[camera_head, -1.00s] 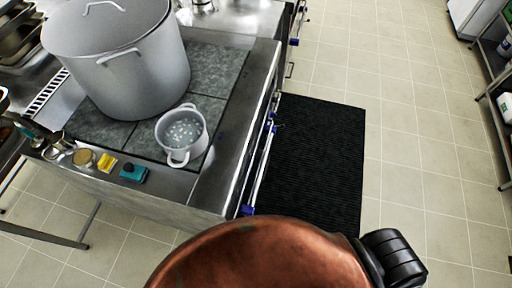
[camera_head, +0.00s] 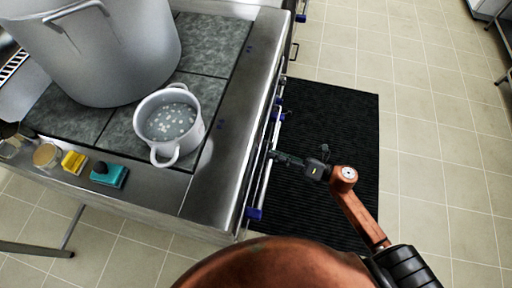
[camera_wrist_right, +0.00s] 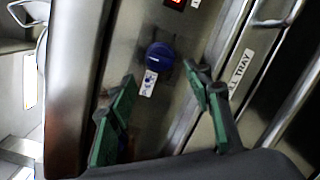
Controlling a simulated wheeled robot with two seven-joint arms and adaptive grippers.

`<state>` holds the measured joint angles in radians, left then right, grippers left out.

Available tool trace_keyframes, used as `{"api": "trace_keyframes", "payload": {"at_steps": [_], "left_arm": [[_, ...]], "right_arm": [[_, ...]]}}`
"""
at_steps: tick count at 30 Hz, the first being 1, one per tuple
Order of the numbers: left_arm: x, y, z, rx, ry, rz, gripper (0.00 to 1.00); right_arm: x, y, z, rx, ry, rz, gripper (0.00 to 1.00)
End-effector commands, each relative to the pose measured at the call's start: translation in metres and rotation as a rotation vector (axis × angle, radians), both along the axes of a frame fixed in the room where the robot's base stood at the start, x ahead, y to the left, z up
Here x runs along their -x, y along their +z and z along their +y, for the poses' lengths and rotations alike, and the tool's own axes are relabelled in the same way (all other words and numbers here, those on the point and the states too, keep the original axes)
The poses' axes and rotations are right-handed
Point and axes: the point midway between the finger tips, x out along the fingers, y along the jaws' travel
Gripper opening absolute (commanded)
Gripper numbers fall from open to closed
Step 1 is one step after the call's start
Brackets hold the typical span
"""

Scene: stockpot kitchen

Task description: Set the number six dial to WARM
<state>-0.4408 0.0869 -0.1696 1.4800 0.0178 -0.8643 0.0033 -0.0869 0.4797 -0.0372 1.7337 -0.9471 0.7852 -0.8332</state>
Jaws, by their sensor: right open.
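In the right wrist view a round blue dial (camera_wrist_right: 160,55) sits on the steel front panel, with a small white label under it. The label is too small to read, so I cannot tell its number or setting. My right gripper (camera_wrist_right: 159,77) is open, its two green-padded fingers on either side of the dial in the picture and apparently empty. In the head view the right gripper (camera_head: 276,156) is at the stove front. Blue dials show along that front, one near the corner (camera_head: 254,213). My left gripper is out of view.
A small pot of liquid (camera_head: 170,122) and a large stockpot (camera_head: 118,55) stand on the stove top. A yellow sponge (camera_head: 74,161) lies near its edge. A red display (camera_wrist_right: 174,3) and a door handle (camera_wrist_right: 272,20) are near the dial. A black mat (camera_head: 345,115) covers the floor.

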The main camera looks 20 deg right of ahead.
Motion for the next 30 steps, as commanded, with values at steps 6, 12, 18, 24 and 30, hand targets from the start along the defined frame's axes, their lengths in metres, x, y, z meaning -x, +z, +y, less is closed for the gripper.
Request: {"api": "trace_keyframes", "payload": {"at_steps": [6,12,18,24,30], "left_arm": [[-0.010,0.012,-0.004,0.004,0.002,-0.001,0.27],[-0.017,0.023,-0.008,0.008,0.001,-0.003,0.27],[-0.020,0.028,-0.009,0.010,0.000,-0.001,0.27],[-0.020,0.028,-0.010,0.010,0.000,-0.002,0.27],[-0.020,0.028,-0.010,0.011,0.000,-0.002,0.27]], "right_arm": [[-0.023,0.000,0.026,-0.005,0.000,0.000,0.46],[-0.040,0.000,0.045,-0.006,-0.003,0.003,0.46],[-0.047,0.000,0.052,-0.006,-0.003,0.004,0.46],[-0.047,0.000,0.052,-0.006,-0.004,0.005,0.46],[-0.047,0.000,0.052,-0.007,-0.005,0.005,0.34]]}}
